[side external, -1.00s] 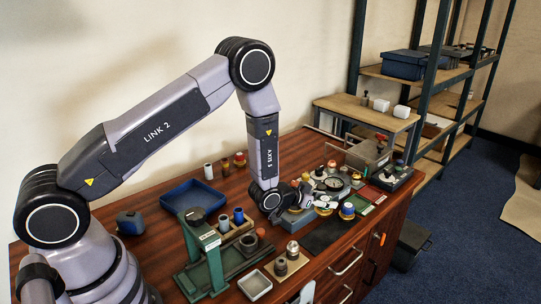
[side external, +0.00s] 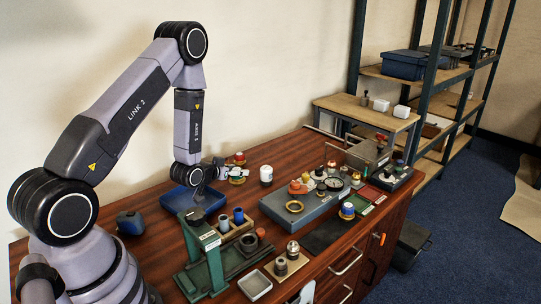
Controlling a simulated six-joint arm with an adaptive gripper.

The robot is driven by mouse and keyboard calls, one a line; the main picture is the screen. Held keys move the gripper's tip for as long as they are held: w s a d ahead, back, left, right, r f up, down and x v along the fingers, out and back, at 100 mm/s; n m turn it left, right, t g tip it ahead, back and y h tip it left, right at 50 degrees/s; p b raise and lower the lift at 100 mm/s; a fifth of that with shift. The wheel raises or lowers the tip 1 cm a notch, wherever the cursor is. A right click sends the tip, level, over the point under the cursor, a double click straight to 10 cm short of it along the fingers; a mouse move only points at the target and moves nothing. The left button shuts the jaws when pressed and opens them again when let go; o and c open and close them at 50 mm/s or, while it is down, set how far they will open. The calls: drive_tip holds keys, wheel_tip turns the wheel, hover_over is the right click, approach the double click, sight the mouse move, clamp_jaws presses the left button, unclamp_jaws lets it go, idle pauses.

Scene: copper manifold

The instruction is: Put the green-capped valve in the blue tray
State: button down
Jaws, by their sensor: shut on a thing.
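The blue tray (side external: 176,204) lies on the table left of centre, with its right part partly covered by my wrist and its shadow. My gripper (side external: 232,171) is stretched to the right of the wrist, near the tray's back right corner. It is shut on a small valve (side external: 237,179) with a yellowish ring. The valve is partly hidden by the fingers and its cap colour is too small to tell. It appears to be beyond the tray's right edge, not inside it.
A red-topped piece (side external: 240,158) and a white jar (side external: 266,174) stand close by. The grey manifold block (side external: 313,211) carries several valves and a gauge. A blue-grey device (side external: 130,223) sits left.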

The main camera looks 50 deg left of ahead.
drive_tip(key=s+a+f+n+g+y, duration=0.1)
drive_tip(key=s+a+n+y, duration=0.15)
drive_tip(key=a, duration=0.35)
drive_tip(key=s+a+f+n+g+y, duration=0.1)
drive_tip(key=s+a, duration=0.3)
drive_tip(key=a, duration=0.3)
approach(207, 186)
drive_tip(key=x, duration=0.4)
drive_tip(key=shift+w+a, duration=0.25)
drive_tip(key=shift+a, duration=0.1)
drive_tip(key=shift+f, duration=0.15)
drive_tip(key=c, duration=0.6)
unclamp_jaws()
